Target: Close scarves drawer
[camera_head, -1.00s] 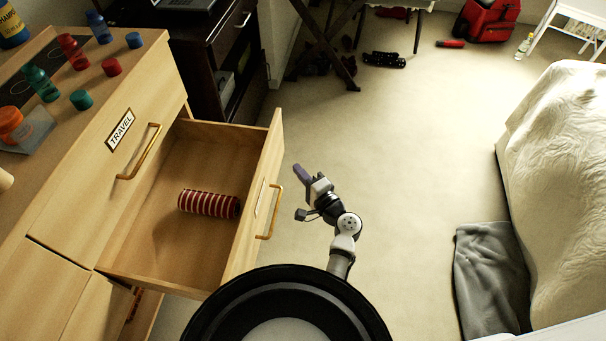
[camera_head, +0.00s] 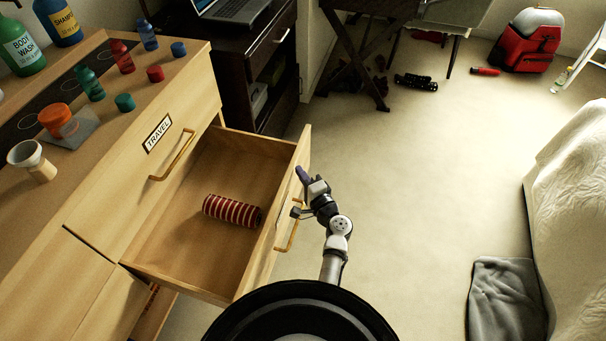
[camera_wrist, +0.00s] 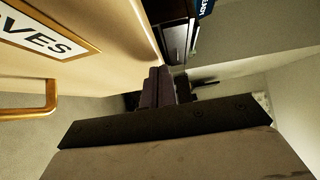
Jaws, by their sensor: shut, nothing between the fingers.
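The scarves drawer (camera_head: 203,255) is pulled well out of the wooden dresser. A red and white striped rolled scarf (camera_head: 232,211) lies inside it. Its front panel faces right and has a brass handle (camera_head: 288,237). In the wrist view, a label ending in "VES" (camera_wrist: 45,35) and the handle (camera_wrist: 28,108) show on the front. My gripper (camera_head: 300,180) is shut and empty, beside the outer face of the drawer front, near its far end. In the wrist view its fingers (camera_wrist: 157,86) are together. I cannot tell whether they touch the panel.
The drawer marked TRAVEL (camera_head: 157,134) above is shut. A lower drawer (camera_head: 153,312) is partly open. Bottles and caps stand on the dresser top. A dark desk (camera_head: 262,50) stands beyond. A grey cloth (camera_head: 506,295) lies by the bed (camera_head: 570,190).

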